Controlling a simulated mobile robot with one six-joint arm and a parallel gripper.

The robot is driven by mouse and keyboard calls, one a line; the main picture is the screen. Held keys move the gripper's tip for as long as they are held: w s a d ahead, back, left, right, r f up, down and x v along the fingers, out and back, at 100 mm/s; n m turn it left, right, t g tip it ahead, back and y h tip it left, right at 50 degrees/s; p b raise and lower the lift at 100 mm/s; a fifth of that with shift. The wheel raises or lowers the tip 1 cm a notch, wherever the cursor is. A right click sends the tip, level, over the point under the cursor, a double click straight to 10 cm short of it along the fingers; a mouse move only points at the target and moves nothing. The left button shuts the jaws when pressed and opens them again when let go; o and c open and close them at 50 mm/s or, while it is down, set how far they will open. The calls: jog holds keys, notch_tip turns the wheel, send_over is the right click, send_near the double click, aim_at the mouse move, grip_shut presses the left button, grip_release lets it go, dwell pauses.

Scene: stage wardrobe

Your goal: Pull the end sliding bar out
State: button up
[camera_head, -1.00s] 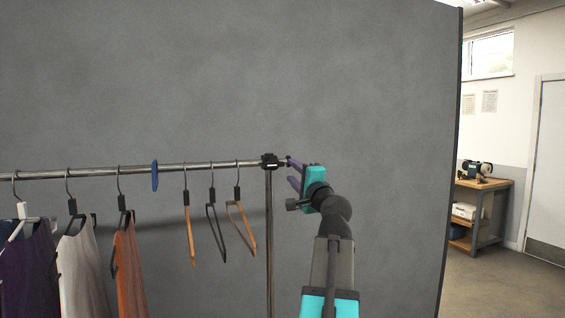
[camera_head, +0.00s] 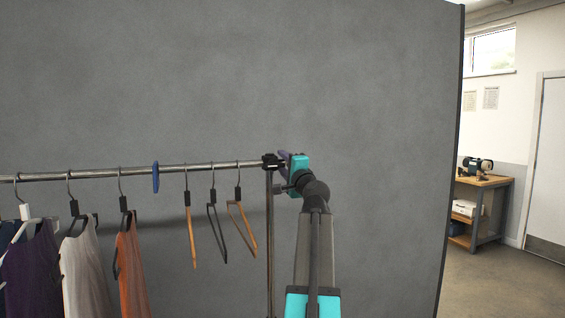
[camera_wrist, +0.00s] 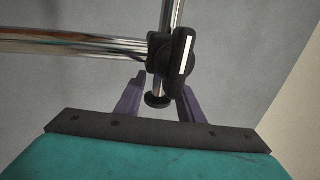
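The end sliding bar shows in the wrist view as a short chrome stub (camera_wrist: 157,86) with a round black end cap (camera_wrist: 157,101). It sticks out of the black clamp (camera_wrist: 178,53) at the end of the clothes rail (camera_wrist: 70,41). My gripper (camera_wrist: 163,84) is open, with one purple finger on each side of the stub and cap. Gaps show on both sides, so the fingers look apart from it. In the head view my gripper (camera_head: 285,157) is just right of the clamp (camera_head: 272,161) and hides the stub.
Bare hangers (camera_head: 214,222) and clothes (camera_head: 88,270) hang on the rail left of the upright (camera_head: 270,240). A blue disc (camera_head: 156,177) sits on the rail. A grey partition (camera_head: 390,120) stands behind. A workbench (camera_head: 483,182) is far right.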

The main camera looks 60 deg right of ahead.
jog(key=shift+w+d, duration=0.1)
jog(key=shift+w, duration=0.15)
grip_shut()
dwell(0.4)
